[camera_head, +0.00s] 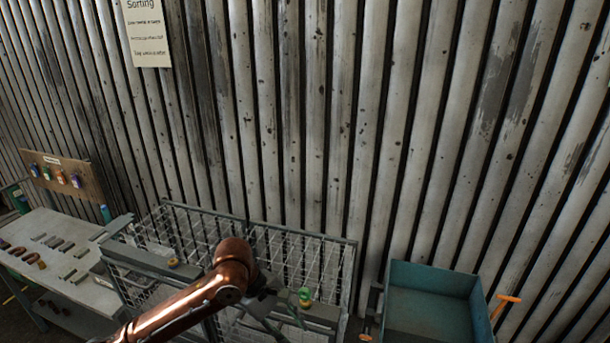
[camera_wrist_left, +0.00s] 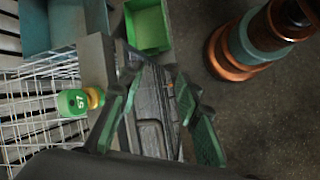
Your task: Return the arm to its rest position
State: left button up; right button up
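My left arm, copper-coloured, comes in from the bottom left in the head view, and its gripper (camera_head: 284,308) is over the front rail of a wire cage (camera_head: 300,238). In the left wrist view the gripper (camera_wrist_left: 160,105) has its two green-padded fingers spread apart, with nothing seen between them. A green-capped item with a yellow band (camera_wrist_left: 73,102) is beside one finger; whether they touch cannot be told. A green and yellow item also shows by the gripper in the head view (camera_head: 304,297). My right gripper is in neither view.
A teal bin (camera_head: 430,277) stands right of the cage, with an orange handle (camera_head: 507,298) by it. A small green bin (camera_wrist_left: 148,29) shows in the left wrist view. A grey table (camera_head: 75,287) with several small parts is at left. A corrugated wall (camera_head: 400,130) closes the back.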

pick_arm(q)
jog(key=s+a+f+m+t, duration=0.25)
jog(key=a+f, duration=0.25)
jog(key=f, duration=0.6)
jog(key=s+a+f+m+t, duration=0.2)
jog(key=a+f+m, duration=0.25)
jog(key=f, duration=0.65)
jog(key=s+a+f+m+y, duration=0.1)
jog(key=s+a+f+y, duration=0.3)
jog(key=s+a, duration=0.65)
jog(key=s+a+f+m+y, duration=0.15)
jog(key=s+a+f, duration=0.35)
jog(key=s+a, duration=0.6)
notch_tip(320, 180, down, 36)
jog(key=g+b, duration=0.2)
jog(key=b, duration=0.6)
jog(key=s+f+b, duration=0.3)
jog(key=s+f, duration=0.7)
jog(key=f, duration=0.3)
jog(key=s+f+b, duration=0.4)
jog(key=s+f, duration=0.6)
jog(key=f, duration=0.4)
jog(key=shift+f+m+g, duration=0.15)
jog(key=shift+m+g, duration=0.3)
